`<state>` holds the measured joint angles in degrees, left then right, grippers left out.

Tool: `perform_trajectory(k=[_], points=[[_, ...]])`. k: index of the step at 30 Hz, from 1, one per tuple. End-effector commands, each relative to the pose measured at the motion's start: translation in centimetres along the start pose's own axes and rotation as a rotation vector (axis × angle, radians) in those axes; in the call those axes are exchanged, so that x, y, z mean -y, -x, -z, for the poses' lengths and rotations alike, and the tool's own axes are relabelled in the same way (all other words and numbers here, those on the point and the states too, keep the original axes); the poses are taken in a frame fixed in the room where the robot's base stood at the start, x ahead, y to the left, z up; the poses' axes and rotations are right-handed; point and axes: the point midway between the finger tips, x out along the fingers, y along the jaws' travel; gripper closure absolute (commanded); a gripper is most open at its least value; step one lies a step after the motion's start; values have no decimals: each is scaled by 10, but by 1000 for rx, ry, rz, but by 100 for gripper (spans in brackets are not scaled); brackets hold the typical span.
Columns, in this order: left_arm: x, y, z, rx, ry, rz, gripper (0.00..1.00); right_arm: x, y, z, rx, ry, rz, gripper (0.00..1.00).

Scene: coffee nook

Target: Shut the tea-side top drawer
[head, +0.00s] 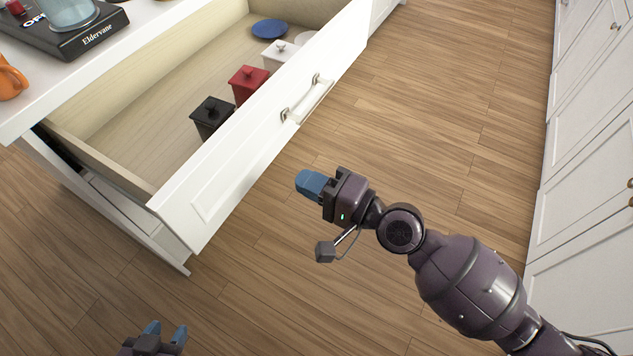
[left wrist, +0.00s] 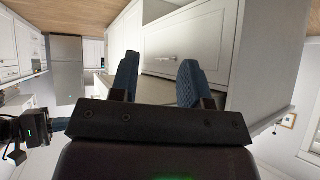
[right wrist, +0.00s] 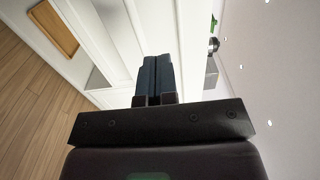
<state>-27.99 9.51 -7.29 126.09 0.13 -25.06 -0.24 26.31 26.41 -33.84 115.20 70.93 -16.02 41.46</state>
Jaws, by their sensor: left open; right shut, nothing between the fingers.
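The white drawer (head: 240,150) stands pulled far out of the counter unit in the head view. Its bar handle (head: 308,98) is on the outer face of the front panel. Inside are a black canister (head: 210,117), a red canister (head: 247,84), a white canister (head: 279,55), a blue plate (head: 269,28) and a pale plate partly hidden by the front. My right gripper (head: 309,183) is shut and empty, in front of the panel and apart from it. My left gripper (head: 166,335) is open and empty near the bottom edge, apart from the drawer; its fingers also show in the left wrist view (left wrist: 158,82).
The counter (head: 60,75) above the drawer holds a dark book (head: 75,38) and an orange mug (head: 10,80). White cabinets (head: 590,150) line the right side. Wood floor (head: 440,90) lies clear between them. A white panel with a handle (left wrist: 163,58) shows in the left wrist view.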

Motion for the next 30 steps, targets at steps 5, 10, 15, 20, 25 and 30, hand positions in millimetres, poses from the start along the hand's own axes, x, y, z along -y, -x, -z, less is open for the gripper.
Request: perform_trajectory(k=[5,10,15,20,25,30], points=[[0,2,-2,8,7,1,57,2,-32,0,0,1,2,100],[0,2,-4,10,8,1,57,1,-61,0,0,1,2,100],[0,2,-5,12,8,1,57,0,-85,-1,1,0,-1,100],[-1,2,-6,14,8,0,57,-1,-98,0,0,0,-1,100],[-1,2,-6,13,8,0,57,-1,-103,0,0,1,-2,100],[-1,2,-4,9,7,0,57,-1,-103,0,0,1,-2,100]])
